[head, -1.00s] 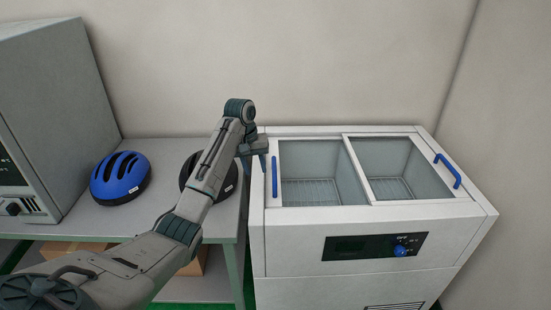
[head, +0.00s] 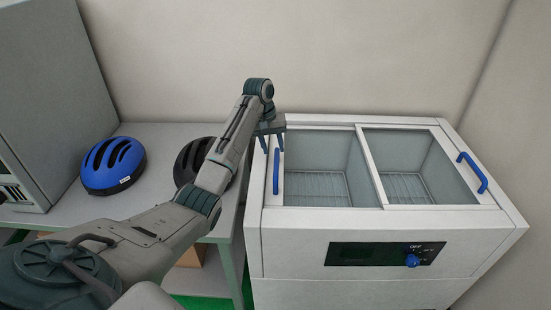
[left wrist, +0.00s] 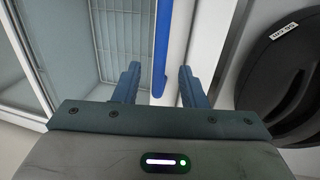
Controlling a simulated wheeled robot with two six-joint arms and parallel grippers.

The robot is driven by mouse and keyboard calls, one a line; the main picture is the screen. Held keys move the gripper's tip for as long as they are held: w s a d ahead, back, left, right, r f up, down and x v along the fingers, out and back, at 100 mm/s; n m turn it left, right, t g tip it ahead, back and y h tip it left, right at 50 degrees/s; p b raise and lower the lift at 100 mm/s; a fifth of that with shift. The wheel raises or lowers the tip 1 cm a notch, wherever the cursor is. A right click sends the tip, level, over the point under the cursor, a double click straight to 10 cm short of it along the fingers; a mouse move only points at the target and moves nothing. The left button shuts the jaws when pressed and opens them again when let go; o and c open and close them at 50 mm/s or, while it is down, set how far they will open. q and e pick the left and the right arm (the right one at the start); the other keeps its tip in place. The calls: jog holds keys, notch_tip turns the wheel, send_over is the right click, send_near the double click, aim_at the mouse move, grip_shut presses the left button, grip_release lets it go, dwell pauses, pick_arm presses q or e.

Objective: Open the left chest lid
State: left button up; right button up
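The white chest (head: 345,222) stands at the right with two glass lids on top. The left lid (head: 320,170) is closed and has a blue upright bar handle (head: 276,172) at its left edge. My left gripper (head: 273,146) is open at the far end of this handle. In the left wrist view, the blue handle (left wrist: 162,35) lies in line with the gap between the open fingers of my left gripper (left wrist: 159,70). I cannot tell whether the fingers are down around the bar or still above it. My right gripper is not in view.
The right lid (head: 415,165) is closed, with a blue handle (head: 472,172) at its right. A blue helmet (head: 113,165) and a black helmet (head: 192,160), partly behind my arm, are on the grey table (head: 160,133) beside the chest. A grey cabinet (head: 45,100) stands at far left.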

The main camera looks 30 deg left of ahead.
aim_at(276, 159)
pick_arm(q)
jog(key=shift+w+d+f+p, duration=0.1)
jog(key=shift+d+f+p, duration=0.1)
jog(key=shift+f, duration=0.9)
jog(key=shift+w+d+f+p, duration=0.1)
jog(key=shift+d+f, duration=0.05)
jog(key=shift+f, duration=0.9)
jog(key=shift+c, duration=0.2)
grip_shut()
